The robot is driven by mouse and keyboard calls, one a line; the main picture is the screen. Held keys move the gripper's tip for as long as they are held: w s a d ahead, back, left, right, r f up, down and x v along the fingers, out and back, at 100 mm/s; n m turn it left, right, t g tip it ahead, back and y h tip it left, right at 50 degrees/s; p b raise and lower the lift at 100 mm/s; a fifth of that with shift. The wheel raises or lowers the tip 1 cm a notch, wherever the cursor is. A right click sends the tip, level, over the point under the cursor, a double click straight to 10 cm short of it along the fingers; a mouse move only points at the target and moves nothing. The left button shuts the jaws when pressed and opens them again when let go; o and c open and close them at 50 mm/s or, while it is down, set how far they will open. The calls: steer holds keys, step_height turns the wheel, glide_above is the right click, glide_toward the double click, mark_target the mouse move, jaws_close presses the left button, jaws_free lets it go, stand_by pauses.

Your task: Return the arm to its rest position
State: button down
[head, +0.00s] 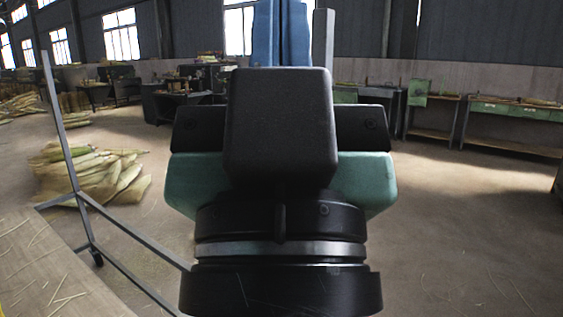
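The end of my arm fills the middle of the head view, very close to the camera. My gripper (279,195) shows from behind as a black block over a green and black body. Below it are a light metal ring and a dark round wrist part, cut off by the bottom edge. The gripper's fingertips cannot be made out, so its opening cannot be told. No held object can be made out. The rest of the arm is out of view.
A metal frame on casters (86,209) stands at left beside a straw-strewn surface (45,270). Behind it lies a straw pile (95,178). Workbenches (512,112) line the far wall. Blue upright shapes (264,35) rise behind my gripper. The right floor is mostly clear.

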step_height(320, 180, up, 22)
steer(key=p, duration=2)
steer(key=shift+r, duration=0.2)
steer(key=shift+a, duration=0.15)
